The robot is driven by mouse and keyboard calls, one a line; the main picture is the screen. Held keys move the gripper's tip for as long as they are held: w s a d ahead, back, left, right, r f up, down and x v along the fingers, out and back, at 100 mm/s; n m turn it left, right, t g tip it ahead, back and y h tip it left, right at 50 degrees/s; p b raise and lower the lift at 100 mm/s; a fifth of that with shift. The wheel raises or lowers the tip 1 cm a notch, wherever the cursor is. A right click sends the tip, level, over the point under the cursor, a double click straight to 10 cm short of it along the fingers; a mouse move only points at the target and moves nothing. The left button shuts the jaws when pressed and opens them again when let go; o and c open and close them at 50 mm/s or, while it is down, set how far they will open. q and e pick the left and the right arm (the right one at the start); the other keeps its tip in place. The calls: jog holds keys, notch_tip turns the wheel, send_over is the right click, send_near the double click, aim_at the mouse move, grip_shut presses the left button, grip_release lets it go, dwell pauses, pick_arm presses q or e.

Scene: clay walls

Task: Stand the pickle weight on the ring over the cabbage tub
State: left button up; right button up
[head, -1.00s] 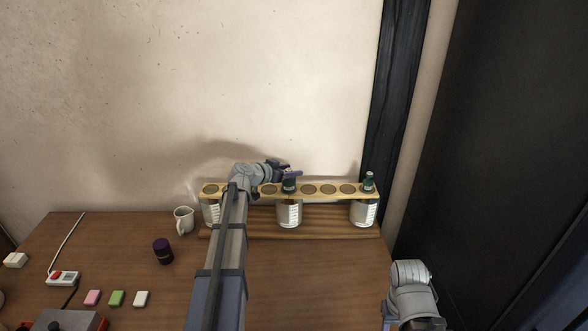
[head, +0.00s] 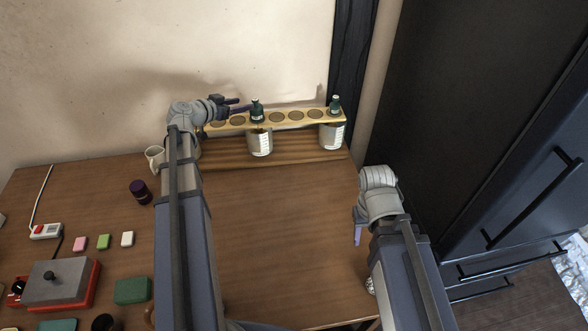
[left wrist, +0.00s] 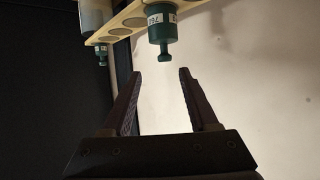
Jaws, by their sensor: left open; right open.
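A dark green weight with a knob (head: 257,112) stands upright on a ring of the pale wooden rack (head: 286,118), above the middle white tub (head: 260,143). A similar green weight (head: 335,106) stands at the rack's right end, above another tub (head: 332,136). I cannot read which tub holds cabbage. My left gripper (head: 242,106) is open and empty, just left of the middle weight. In the left wrist view, the open jaws (left wrist: 162,76) point at that weight's knob (left wrist: 165,55), apart from it. My right gripper (head: 359,226) is open and empty, low over the table's right side.
Empty rings show on the rack between the weights. A white mug (head: 154,158) and a dark purple jar (head: 140,191) stand left of my left arm. Coloured blocks and a red-grey box (head: 60,284) lie farther left. Mid-table is clear; a dark cabinet (head: 490,130) stands right.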

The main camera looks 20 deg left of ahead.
pick_arm(q)
jog(key=s+d+f+m+g, duration=0.1)
jog(key=s+d+f+g, duration=0.15)
jog(key=d, duration=0.55)
jog(key=s+d+f+g+h, duration=0.1)
jog(key=s+d+f+g, duration=0.15)
jog(key=d, duration=0.45)
jog(key=s+d+f+m+g, duration=0.1)
jog(key=s+d+f+g, duration=0.15)
jog(key=d, duration=0.55)
jog(key=s+d+f+g+y, duration=0.1)
jog(key=s+d+f+y, duration=0.1)
jog(key=s, duration=0.4)
jog(key=s+d+f+n+g+y, duration=0.1)
jog(key=s+d+g+y, duration=0.1)
jog(key=s+d, duration=0.3)
jog(key=s+d+f+n+g+y, duration=0.1)
jog(key=s+d+f+g+y, duration=0.1)
jog(key=s, duration=0.6)
jog(key=shift+s+d+f+y, duration=0.35)
jog(key=shift+d+y, duration=0.15)
jog(key=shift+d, duration=0.3)
jog(key=shift+w+g, duration=0.1)
jog(key=shift+g, duration=0.15)
jog(key=shift+r+p, duration=0.9)
